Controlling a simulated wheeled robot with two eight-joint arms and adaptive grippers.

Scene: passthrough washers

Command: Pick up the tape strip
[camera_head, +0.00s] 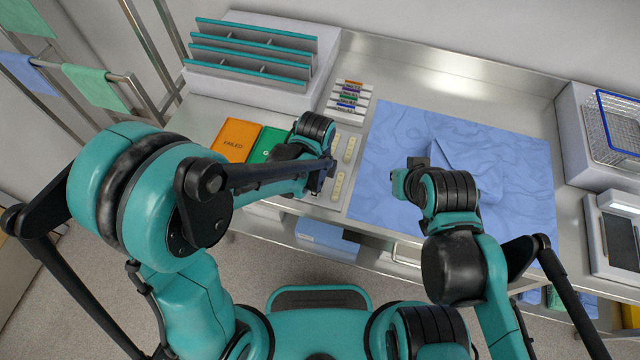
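Pale cream strips lie on the steel counter left of the blue cloth; one (349,149) is farther back and another (338,187) is nearer. They look like tape strips, but I cannot tell which one the task names. My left gripper (319,180) is just left of the nearer strip, low over the counter. Its fingers are dark and seen from behind, so their opening is unclear. My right gripper (402,182) is over the left part of the blue cloth (510,165). Its fingertips are partly hidden by its own wrist, and I see nothing held in it.
An orange card marked FAILED (236,140) and a green card (268,144) lie left of my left gripper. Several small labelled packs (348,97) lie behind the strips. A teal-edged rack (250,60) stands back left. A wrapped blue bundle (470,165) and a wire basket (612,125) are right.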

